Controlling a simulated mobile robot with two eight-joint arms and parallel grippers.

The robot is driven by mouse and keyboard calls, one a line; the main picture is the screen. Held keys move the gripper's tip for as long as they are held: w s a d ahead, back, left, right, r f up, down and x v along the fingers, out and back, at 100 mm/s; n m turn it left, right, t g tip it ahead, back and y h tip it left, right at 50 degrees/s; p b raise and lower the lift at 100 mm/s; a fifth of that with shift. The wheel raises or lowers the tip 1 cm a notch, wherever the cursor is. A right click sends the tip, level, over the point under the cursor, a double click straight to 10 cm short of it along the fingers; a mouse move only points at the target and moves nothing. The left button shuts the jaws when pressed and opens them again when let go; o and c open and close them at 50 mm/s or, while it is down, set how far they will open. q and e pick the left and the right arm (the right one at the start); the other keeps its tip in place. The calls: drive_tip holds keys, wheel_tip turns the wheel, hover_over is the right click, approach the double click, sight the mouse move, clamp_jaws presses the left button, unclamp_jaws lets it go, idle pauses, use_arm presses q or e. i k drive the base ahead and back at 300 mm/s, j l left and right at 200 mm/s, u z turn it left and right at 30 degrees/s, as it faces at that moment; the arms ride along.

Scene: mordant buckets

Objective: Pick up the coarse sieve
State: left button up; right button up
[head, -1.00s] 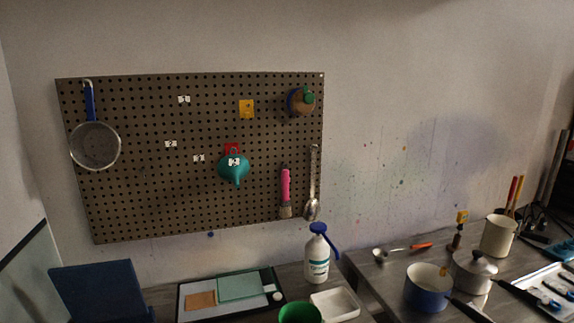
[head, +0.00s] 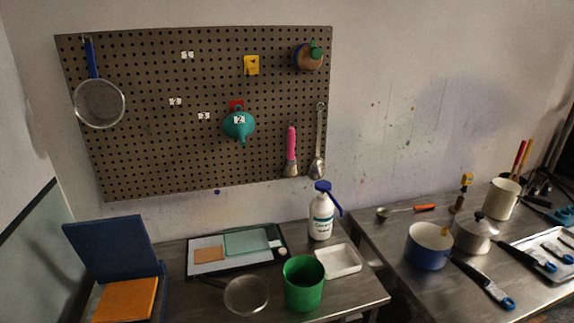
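A round sieve with a blue handle (head: 99,103) hangs from a hook at the upper left of the pegboard, its bowl facing out. A second round, sieve-like thing (head: 246,294) with a dark handle lies on the left table near its front edge, left of a green bucket (head: 304,284). The mesh of both is too small to tell which is coarser. Neither of my grippers is in view, and nothing covers the two sieves.
A spray bottle (head: 321,218) and white tray (head: 338,262) stand behind the bucket. A blue-and-orange box (head: 120,255) is at left. Pots crowd the right table (head: 400,275).

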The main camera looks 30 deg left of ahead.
sight(243, 282)
drive_tip(key=u, duration=1.65)
